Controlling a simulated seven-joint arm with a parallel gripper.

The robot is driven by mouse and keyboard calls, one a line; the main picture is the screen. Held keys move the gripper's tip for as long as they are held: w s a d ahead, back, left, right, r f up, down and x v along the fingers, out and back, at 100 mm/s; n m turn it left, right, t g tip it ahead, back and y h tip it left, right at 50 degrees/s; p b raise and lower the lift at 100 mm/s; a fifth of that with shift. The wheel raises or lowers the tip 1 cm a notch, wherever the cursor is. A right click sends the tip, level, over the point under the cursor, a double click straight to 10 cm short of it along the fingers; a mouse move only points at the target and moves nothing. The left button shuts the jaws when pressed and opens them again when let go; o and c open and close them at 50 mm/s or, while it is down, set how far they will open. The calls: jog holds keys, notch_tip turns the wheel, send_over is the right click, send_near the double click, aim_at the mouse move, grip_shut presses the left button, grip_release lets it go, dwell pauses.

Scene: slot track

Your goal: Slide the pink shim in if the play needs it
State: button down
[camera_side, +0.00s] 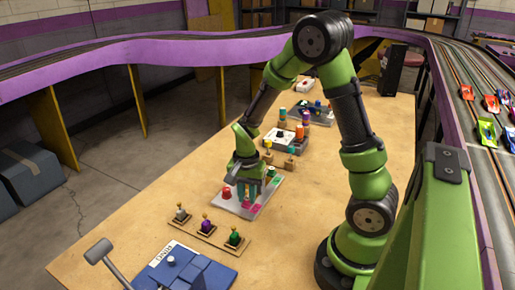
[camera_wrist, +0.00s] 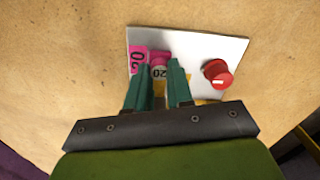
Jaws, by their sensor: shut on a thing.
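My gripper (camera_wrist: 161,70) points down over a light grey plate (camera_wrist: 198,43), with its two teal fingers close together. A small pink piece (camera_wrist: 159,57) sits between the fingertips, and the gripper is shut on it. A dark-on-pale marking like "20" shows just below that piece. Beside it on the left, a flat pink piece marked "20" (camera_wrist: 138,60) lies on the plate. A red knob (camera_wrist: 217,73) stands on the plate to the right. In the side view my gripper (camera_side: 248,198) is low over the plate (camera_side: 263,199). The fingers hide part of the plate, and I cannot tell whether the held piece touches it.
A wooden strip with several small knobbed pieces (camera_side: 206,227) lies in front of the plate. A blue case (camera_side: 195,272) is at the front edge. Other fixtures (camera_side: 285,138) stand farther back. Bare table lies left of the plate.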

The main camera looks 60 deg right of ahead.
jog(key=shift+d, duration=1.45)
jog(key=c, duration=1)
grip_release()
jog(key=shift+a, duration=0.1)
notch_tip(320, 180, up, 17)
